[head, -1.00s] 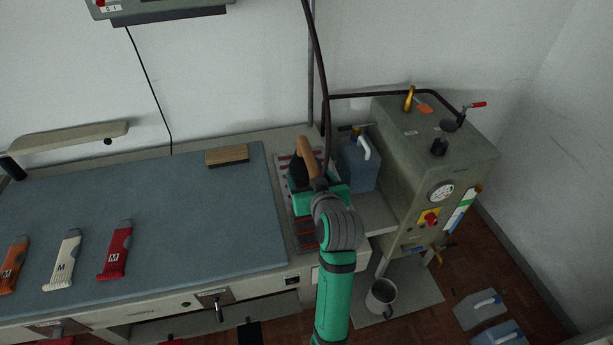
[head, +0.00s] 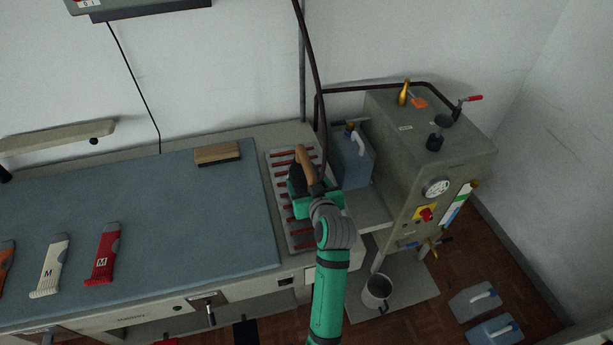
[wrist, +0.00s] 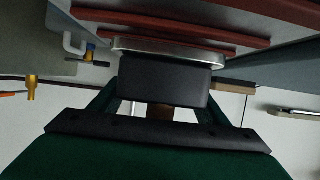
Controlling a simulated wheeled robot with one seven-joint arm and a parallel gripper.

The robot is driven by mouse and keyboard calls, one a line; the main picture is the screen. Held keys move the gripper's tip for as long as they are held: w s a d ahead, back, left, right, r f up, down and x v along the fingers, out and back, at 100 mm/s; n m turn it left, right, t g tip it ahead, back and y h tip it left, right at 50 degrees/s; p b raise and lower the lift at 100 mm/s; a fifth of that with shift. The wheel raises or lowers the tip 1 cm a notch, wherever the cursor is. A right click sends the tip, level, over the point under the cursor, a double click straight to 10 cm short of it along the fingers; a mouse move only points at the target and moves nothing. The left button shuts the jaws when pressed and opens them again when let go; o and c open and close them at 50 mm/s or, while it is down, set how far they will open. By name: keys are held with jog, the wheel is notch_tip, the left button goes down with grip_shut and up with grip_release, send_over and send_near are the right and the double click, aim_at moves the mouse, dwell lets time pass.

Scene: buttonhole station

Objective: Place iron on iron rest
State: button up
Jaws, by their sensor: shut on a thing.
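The iron has a tan handle (head: 305,165) and a dark body. It is over the iron rest (head: 280,185), a pale plate with red-brown bars beside the blue-grey board. My gripper (head: 313,188) is shut on the iron from the front and partly hides it in the head view. In the wrist view, the iron's dark body with its silver sole edge (wrist: 165,75) lies between my fingers. The sole is close to the red-brown bars of the rest (wrist: 170,27). I cannot tell whether it touches them.
A blue-grey canister (head: 353,165) with a white handle stands close right of the rest, by the steam boiler (head: 415,165). A dark hose (head: 312,70) hangs above the iron. A wood-topped brush (head: 217,154) lies on the board (head: 200,220), left of the rest.

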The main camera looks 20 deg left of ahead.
jog(key=shift+f, duration=0.1)
dwell(0.3)
jog(key=o, duration=2.1)
jog(key=shift+s+f, duration=0.1)
jog(key=shift+f, duration=0.2)
jog(key=v, duration=1.2)
jog(key=shift+d, duration=0.1)
